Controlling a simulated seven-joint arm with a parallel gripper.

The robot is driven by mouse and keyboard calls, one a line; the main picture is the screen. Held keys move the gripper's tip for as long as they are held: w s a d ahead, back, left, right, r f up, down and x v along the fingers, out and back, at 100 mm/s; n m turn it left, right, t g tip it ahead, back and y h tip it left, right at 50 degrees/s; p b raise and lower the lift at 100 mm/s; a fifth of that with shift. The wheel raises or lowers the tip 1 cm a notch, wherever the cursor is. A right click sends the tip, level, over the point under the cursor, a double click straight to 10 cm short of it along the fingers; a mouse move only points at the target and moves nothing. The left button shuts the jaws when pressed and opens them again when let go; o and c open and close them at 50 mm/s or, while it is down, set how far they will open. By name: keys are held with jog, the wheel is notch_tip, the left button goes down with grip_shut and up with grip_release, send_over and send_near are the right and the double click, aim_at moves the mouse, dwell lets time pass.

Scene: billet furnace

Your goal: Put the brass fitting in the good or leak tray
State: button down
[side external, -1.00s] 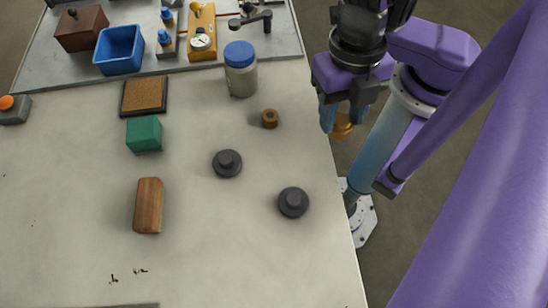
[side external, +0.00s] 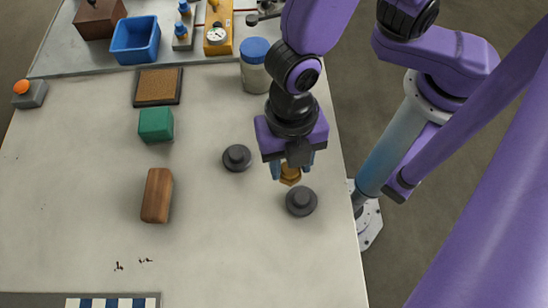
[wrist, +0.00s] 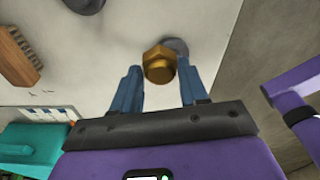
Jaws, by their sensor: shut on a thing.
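The brass fitting (side external: 290,177) has a hexagonal flange and hangs in my gripper (side external: 292,172) above the right part of the table. In the wrist view the fitting (wrist: 158,66) sits between the two blue fingers of my gripper (wrist: 157,85), which is shut on it. In the side view the fingers and wrist partly cover it. I cannot make out which container is the good or leak tray. A blue bin (side external: 135,42) stands at the back left.
Two dark round pegged discs (side external: 237,158) (side external: 301,202) lie near my gripper. A wooden block (side external: 157,196), green block (side external: 156,125), brown pad (side external: 158,87) and blue-lidded jar (side external: 255,70) stand around. A striped strip (side external: 110,302) lies at the front left. The left-front table is mostly clear.

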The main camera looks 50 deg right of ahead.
jog(key=shift+w+a+f, duration=0.25)
jog(key=shift+a+f, duration=0.35)
jog(key=shift+f, duration=0.15)
jog(key=shift+w+a+f, duration=0.25)
jog(key=shift+a+f, duration=0.35)
jog(key=shift+f, duration=0.15)
jog(key=shift+a+f, duration=0.2)
jog(key=shift+f, duration=1.55)
jog(key=shift+f, duration=0.1)
jog(key=c, duration=0.8)
grip_release()
jog(key=shift+c, duration=0.2)
notch_tip(320, 180, up, 12)
jog(key=w+d, duration=0.1)
jog(key=shift+w, duration=0.2)
